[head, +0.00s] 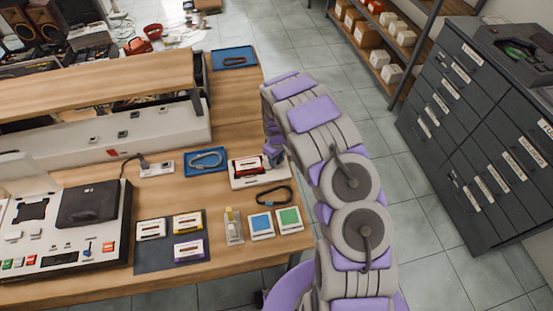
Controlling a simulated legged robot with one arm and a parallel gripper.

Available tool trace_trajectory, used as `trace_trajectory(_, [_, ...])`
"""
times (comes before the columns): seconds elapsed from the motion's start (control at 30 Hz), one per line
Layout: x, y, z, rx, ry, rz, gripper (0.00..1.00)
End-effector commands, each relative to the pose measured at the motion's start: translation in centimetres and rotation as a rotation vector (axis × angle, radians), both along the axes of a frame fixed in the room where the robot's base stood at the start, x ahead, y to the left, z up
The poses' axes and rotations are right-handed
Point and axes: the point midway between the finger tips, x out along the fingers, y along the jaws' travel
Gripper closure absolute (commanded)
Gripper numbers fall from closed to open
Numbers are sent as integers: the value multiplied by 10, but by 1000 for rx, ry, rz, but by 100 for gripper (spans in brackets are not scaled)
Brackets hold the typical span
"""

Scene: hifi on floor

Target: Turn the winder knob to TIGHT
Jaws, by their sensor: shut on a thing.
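The winder appears to be the white box (245,184) at the right end of the workbench, with a red cassette (248,164) on its top. My gripper (273,154) reaches down from the arm at the right end of this box. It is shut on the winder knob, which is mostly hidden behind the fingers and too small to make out. I cannot read the knob's setting or any TIGHT mark from here.
A dark mat (168,256) holds several cassettes. A tape deck (66,238) stands far left.

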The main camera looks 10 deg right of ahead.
Motion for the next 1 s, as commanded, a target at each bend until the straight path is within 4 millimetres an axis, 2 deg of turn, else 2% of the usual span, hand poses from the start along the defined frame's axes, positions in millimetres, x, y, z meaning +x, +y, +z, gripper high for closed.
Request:
trace_trajectory(0.03, [-1,2,0,1,2,1,84])
trace_trajectory(0.13, [-1,2,0,1,2,1,93])
trace_trajectory(0.7, [-2,1,-1,0,5,-13,93])
trace_trajectory(1.0, [-2,0,-1,1,5,-75,93])
